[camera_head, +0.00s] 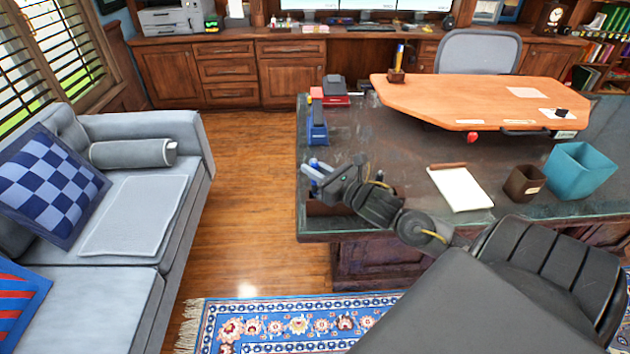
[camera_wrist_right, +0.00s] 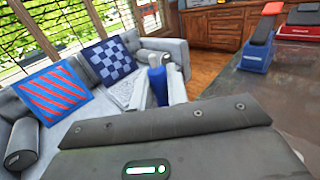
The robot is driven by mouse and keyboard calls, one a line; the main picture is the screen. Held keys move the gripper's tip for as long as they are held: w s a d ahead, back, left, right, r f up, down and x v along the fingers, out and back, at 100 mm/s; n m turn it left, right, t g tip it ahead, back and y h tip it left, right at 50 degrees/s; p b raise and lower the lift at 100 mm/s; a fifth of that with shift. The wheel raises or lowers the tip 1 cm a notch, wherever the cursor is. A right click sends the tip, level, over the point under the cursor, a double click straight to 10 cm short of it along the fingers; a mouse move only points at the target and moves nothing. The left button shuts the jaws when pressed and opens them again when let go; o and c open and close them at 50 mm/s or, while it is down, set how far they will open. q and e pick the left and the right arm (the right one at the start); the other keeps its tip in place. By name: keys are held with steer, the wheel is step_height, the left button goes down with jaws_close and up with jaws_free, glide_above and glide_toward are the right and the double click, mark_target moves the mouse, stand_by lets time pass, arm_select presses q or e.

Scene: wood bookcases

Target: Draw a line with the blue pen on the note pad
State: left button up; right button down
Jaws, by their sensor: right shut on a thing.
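The note pad (camera_head: 460,188) lies on the dark desk, a white sheet with a brown top edge, right of my right gripper. My right gripper (camera_head: 316,171) is above the desk's left end, shut on the blue pen. In the right wrist view the blue pen (camera_wrist_right: 157,84) shows between the two pale fingers, with a greyish end up. My right gripper (camera_wrist_right: 158,88) and the pen are well apart from the note pad. My left gripper is not in view.
A brown tray (camera_head: 332,208) sits on the dark desk (camera_head: 400,145) under my right gripper, partly hidden. A blue stapler-like object (camera_head: 317,130) stands behind it. A brown cup (camera_head: 524,182) and teal bin (camera_head: 578,170) stand right of the pad. Desk between gripper and pad looks clear.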

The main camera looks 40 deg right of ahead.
step_height(320, 180, up, 5)
steer(key=shift+r, duration=0.2)
steer(key=s+a+f+n+g+y, duration=0.1)
steer(key=s+a+f+n+y, duration=0.1)
steer(key=a, duration=0.6)
steer(key=s+a+f+n+g+y+p, duration=0.1)
steer(key=s+a+y, duration=0.3)
steer(key=a, duration=0.5)
steer(key=shift+s+a+f+n, duration=0.15)
steer(key=shift+a+f+n, duration=0.1)
steer(key=shift+f+n, duration=0.5)
